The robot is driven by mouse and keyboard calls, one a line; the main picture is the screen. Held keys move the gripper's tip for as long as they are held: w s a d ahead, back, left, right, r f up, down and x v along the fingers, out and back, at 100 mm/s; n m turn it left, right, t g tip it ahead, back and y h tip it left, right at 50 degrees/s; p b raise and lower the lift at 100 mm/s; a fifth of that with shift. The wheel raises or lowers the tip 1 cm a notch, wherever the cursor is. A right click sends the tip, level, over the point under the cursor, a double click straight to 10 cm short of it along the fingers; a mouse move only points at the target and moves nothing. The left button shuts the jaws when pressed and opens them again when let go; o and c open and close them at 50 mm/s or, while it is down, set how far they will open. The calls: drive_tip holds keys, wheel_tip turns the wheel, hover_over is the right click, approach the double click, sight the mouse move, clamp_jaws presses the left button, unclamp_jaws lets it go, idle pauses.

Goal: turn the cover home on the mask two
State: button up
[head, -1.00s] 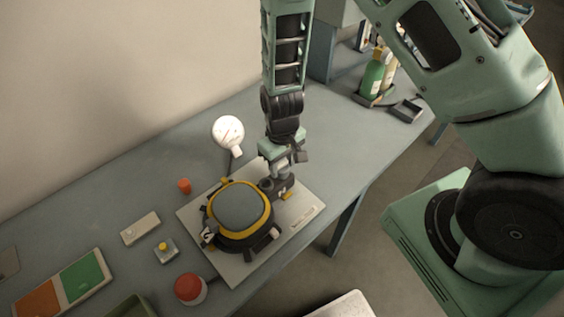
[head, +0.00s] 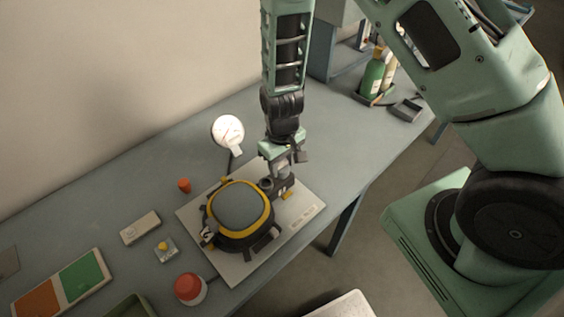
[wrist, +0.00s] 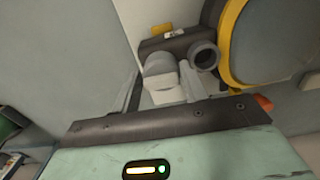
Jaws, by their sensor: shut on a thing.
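The mask (head: 240,207) lies on a pale board on the bench, with a grey face and a yellow ring; its yellow rim shows at the right of the wrist view (wrist: 235,40). My gripper (head: 280,180) points down at the mask's far right side, by a dark side fitting. In the wrist view, my pale fingers (wrist: 166,78) are close together beside a round grey port (wrist: 204,55) with an open mouth. My gripper is shut on a small part, taken to be the cover, mostly hidden between the fingers. How far it is seated cannot be told.
The board (head: 298,222) has bare room at its right. A white lamp (head: 228,131) stands behind the mask, an orange cylinder (head: 184,185) to its left.

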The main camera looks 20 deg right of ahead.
drive_tip(key=shift+f, duration=0.4)
idle(0.6)
drive_tip(key=m, duration=0.3)
drive_tip(key=shift+m, duration=0.4)
drive_tip(key=shift+c, duration=0.2)
drive_tip(key=shift+r+m+p, duration=0.15)
drive_tip(key=shift+m+p, duration=0.35)
drive_tip(key=shift+m, duration=1.4)
